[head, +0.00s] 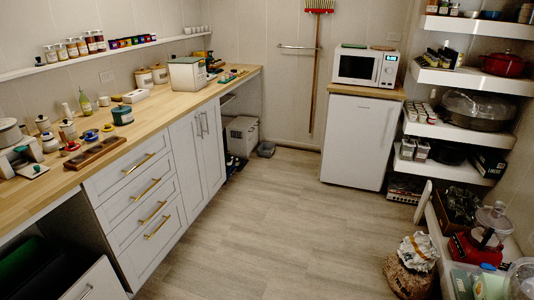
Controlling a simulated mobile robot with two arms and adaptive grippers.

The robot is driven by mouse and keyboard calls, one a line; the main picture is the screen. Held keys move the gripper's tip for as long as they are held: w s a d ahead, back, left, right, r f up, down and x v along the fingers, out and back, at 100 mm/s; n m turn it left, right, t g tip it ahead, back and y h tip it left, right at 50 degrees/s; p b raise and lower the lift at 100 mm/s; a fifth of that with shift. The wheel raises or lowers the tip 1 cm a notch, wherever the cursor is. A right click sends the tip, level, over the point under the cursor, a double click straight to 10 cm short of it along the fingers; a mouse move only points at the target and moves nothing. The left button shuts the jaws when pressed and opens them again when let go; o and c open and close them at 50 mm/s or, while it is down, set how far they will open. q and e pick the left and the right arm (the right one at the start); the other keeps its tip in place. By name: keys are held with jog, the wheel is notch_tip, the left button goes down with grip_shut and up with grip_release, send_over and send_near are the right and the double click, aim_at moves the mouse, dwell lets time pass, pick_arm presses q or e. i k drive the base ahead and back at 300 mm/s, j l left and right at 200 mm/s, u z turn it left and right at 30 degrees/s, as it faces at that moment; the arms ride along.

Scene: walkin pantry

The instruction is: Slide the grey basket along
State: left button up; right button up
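I cannot make out for certain which thing is the grey basket. A pale grey box-like bin (242,135) stands on the floor under the far end of the left counter. A small grey object (266,149) lies on the floor just to its right. Neither of my grippers shows in the head view.
The wooden floor (255,225) is clear down the middle. A left counter (160,109) carries jars and small items.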

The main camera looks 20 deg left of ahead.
aim_at(265, 150)
jog(key=i+j+u, duration=0.3)
jog(key=i, duration=0.45)
jog(key=i+u, duration=0.35)
jog(key=i, duration=4)
